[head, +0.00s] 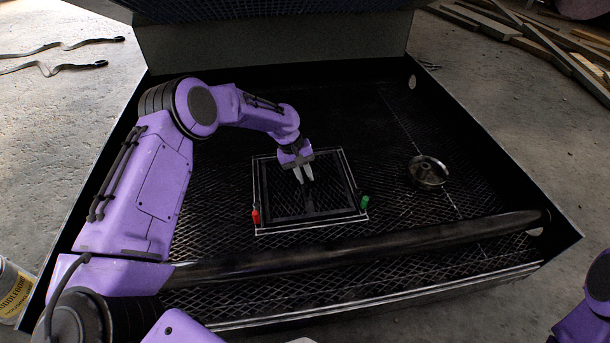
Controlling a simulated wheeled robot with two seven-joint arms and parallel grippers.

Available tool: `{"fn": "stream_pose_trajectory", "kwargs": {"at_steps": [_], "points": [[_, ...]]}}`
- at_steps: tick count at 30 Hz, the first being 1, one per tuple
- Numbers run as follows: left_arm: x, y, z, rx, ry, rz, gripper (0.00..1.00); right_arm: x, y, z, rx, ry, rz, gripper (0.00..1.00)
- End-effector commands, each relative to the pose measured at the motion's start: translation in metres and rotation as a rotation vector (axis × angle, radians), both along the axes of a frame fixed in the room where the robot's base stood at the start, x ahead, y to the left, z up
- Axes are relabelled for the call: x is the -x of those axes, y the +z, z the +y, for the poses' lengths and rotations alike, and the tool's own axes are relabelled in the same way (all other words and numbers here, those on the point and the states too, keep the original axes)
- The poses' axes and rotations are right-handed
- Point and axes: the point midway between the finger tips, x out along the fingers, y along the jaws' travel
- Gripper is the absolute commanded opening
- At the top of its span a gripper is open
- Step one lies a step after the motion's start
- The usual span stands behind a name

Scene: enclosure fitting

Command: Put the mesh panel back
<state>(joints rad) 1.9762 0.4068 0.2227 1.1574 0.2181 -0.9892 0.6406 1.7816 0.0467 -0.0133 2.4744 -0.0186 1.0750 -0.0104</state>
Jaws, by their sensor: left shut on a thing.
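The mesh panel (335,206) is a dark square with a paler bar across it, in the middle of the head view. It lies within a white-edged square outline (300,230) on the black mesh floor. I cannot tell whether it is seated flush or held slightly above. A red peg (256,216) marks the outline's near left corner and a green peg (365,202) its near right corner. My left gripper (304,176) points down over the panel's middle, its pale fingers shut on it; the fingertips' contact is hard to see. My right gripper is out of view.
The black enclosure (505,180) has low walls and a raised back (270,45). A thick dark bar (400,243) crosses its near side. A round metal part (428,172) sits at right. A can (14,290) stands outside at left; planks (540,40) lie at the back right.

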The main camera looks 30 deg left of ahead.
Motion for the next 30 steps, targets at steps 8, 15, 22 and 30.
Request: {"fn": "stream_pose_trajectory", "kwargs": {"at_steps": [8, 15, 22, 30], "points": [[-0.0013, 0.0017, -0.0006, 0.000, -0.001, -0.003, 0.00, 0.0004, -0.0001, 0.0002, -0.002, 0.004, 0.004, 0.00], [-0.0010, -0.0005, -0.0003, 0.000, 0.000, -0.003, 0.00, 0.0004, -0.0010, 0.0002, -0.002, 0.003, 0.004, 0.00], [-0.0009, -0.0047, 0.0000, 0.000, 0.000, -0.003, 0.00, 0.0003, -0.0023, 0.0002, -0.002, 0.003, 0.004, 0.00], [-0.0011, -0.0076, 0.0000, 0.000, 0.000, -0.003, 0.39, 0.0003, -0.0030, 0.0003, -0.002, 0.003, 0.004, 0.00]]}}
